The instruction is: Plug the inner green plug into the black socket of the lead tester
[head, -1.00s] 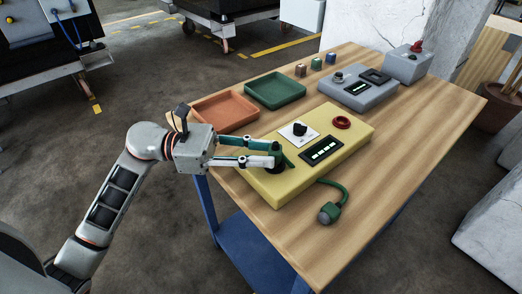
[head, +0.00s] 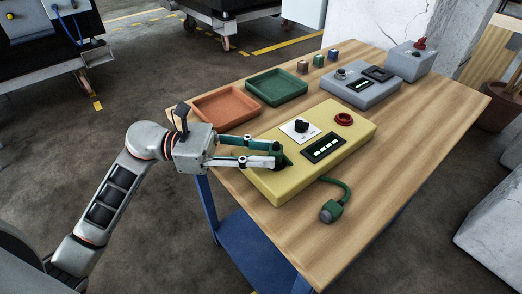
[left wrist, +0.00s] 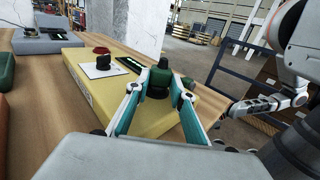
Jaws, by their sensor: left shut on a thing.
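The yellow lead tester (head: 262,180) lies on the wooden table, with a black knob, a red ring and a lit display on top. My left gripper (head: 280,158) is over its near left end. It is shut on a green plug (left wrist: 158,78) with a dark lower part, which stands upright between the fingertips in the left wrist view. The fingers and plug hide the black socket, so I cannot tell how deep the plug sits. A second green plug (head: 332,211) with a grey end lies on the table on a green cable. My right gripper (left wrist: 252,106) shows in the left wrist view, its jaws unclear.
An orange tray (head: 226,106) and a green tray (head: 277,87) stand behind the tester. Small blocks (head: 318,61), a grey device (head: 362,88) and a grey box with a red button (head: 409,62) stand farther back. The table's right side is clear.

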